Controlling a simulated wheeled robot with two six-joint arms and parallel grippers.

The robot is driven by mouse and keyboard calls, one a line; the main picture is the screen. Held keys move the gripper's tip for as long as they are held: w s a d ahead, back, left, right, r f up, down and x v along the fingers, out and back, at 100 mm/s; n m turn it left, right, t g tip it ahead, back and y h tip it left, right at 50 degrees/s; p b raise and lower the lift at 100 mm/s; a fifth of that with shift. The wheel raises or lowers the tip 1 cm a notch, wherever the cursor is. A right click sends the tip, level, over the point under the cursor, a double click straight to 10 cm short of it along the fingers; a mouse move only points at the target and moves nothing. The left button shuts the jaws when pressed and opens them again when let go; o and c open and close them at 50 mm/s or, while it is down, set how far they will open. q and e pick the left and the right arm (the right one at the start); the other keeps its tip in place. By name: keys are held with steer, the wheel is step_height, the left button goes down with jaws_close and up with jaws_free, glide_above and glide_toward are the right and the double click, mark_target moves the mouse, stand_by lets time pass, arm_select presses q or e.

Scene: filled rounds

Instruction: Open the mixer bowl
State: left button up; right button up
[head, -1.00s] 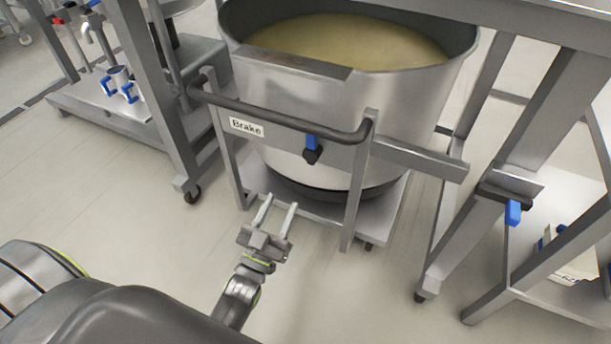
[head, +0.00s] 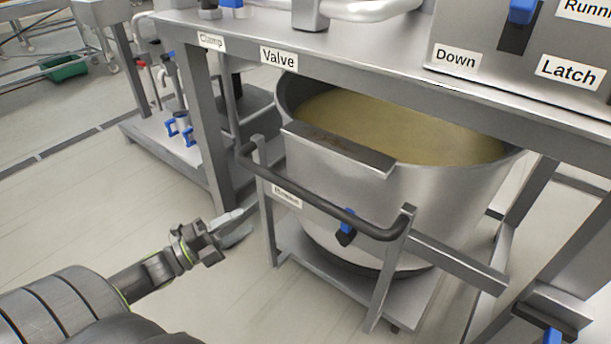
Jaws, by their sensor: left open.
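The mixer bowl (head: 335,187) is a large steel vessel on a wheeled trolley, filled with a yellowish mass (head: 400,125). It stands under a steel table frame. A dark push bar (head: 325,208) runs across its front, with a label below it and a blue-handled brake lever (head: 347,222). My left gripper (head: 245,226) is open and empty, left of the trolley frame, apart from the bar. My right gripper is not in view.
The steel table (head: 340,55) above carries labels Clamp, Valve, Down and Latch, and a blue switch (head: 523,12). Another blue-handled lever (head: 550,335) is at lower right. A green bin (head: 64,67) lies far left.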

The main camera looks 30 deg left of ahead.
mark_target(289, 191)
arm_select(q)
steer(key=shift+m, duration=0.6)
steer(key=x, duration=1.6)
steer(key=shift+r, duration=0.4)
steer(key=shift+w+d, duration=0.3)
steer(key=shift+w, duration=0.3)
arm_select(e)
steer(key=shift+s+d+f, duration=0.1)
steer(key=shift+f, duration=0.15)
arm_select(q)
jaws_close()
